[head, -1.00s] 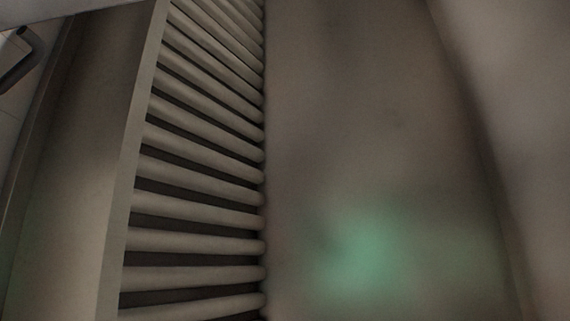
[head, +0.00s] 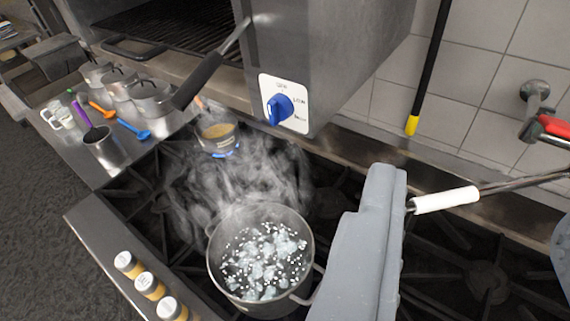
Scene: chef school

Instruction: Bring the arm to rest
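My gripper (head: 388,172) reaches up from the bottom of the head view, right of centre. Its grey fingers lie side by side with only a thin seam between them, and I see nothing held there. It is in front of the stove (head: 340,205), just right of a steaming pot (head: 213,265). The pot holds pale chunks and white grains. The gripper hides part of the burners behind it. A white-gripped handle (head: 446,200) shows close to the right of the fingers; whether it touches them I cannot tell.
A smaller pot (head: 218,140) steams over a blue flame. A grill box with a blue knob (head: 280,108) hangs above the stove. Metal containers and coloured utensils (head: 130,128) stand on the left counter. A red-handled tap (head: 552,126) is on the tiled wall. The right burners are bare.

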